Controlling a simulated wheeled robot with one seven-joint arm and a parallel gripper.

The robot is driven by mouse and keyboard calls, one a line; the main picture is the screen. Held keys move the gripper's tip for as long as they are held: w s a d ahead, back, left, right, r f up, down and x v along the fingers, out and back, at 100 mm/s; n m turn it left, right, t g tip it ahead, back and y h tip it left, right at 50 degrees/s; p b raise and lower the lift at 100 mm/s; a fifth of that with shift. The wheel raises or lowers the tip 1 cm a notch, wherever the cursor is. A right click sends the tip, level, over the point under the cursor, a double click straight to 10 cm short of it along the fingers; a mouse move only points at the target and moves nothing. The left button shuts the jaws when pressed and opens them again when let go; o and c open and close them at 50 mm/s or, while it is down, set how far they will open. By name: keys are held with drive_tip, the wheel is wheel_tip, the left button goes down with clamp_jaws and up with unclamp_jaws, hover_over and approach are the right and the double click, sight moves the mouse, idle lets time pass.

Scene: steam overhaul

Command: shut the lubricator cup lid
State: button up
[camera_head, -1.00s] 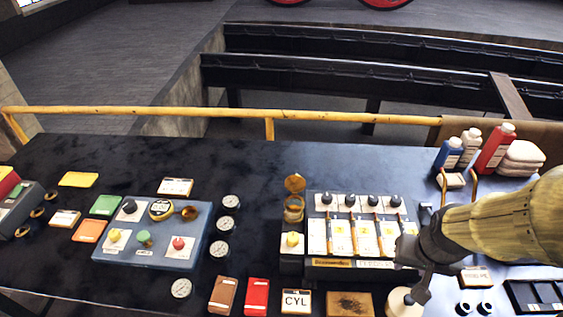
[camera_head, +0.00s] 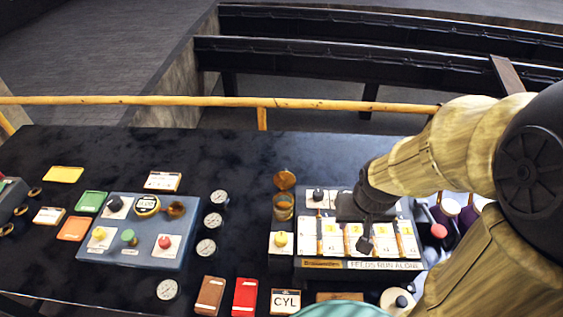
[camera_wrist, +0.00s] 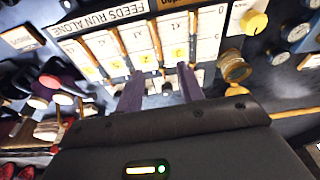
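The lubricator cup (camera_head: 283,212) is a small brass cup at the back left corner of the feed box. Its round lid (camera_head: 285,180) stands up open behind it. In the wrist view the cup (camera_wrist: 235,67) is right of my fingers, with the lid (camera_wrist: 236,90) just below it. My gripper (camera_head: 366,240) is above the feed box, to the right of the cup and apart from it. In the wrist view the two fingers (camera_wrist: 160,84) are spread, with nothing held between them.
Several gauges (camera_head: 212,222) stand left of the cup, beside a blue panel (camera_head: 125,256). Bare black table lies behind the cup, before a yellow rail (camera_head: 262,102).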

drive_tip(key=w+a+r+g+p, duration=0.2)
drive_tip(key=w+a+r+p, duration=0.2)
drive_tip(key=w, duration=0.4)
drive_tip(key=w+a+r+g+y+p, duration=0.1)
drive_tip(key=w+a+r+p, duration=0.3)
drive_tip(key=w, duration=0.5)
drive_tip(key=w+a+r+g+y+p, duration=0.1)
drive_tip(key=w+a+r+g+p, duration=0.3)
drive_tip(key=w, duration=0.5)
drive_tip(key=shift+w+a+r, duration=0.15)
drive_tip(key=shift+a+r, duration=0.05)
drive_tip(key=shift+r, duration=0.25)
drive_tip(key=shift+f, duration=0.15)
drive_tip(key=p, duration=0.7)
approach(285, 178)
wheel_tip(285, 178, down, 7)
drive_tip(key=a, duration=0.1)
drive_tip(key=shift+s, duration=0.25)
drive_tip(key=shift+a, duration=0.15)
drive_tip(key=shift+c, duration=0.2)
clamp_jaws()
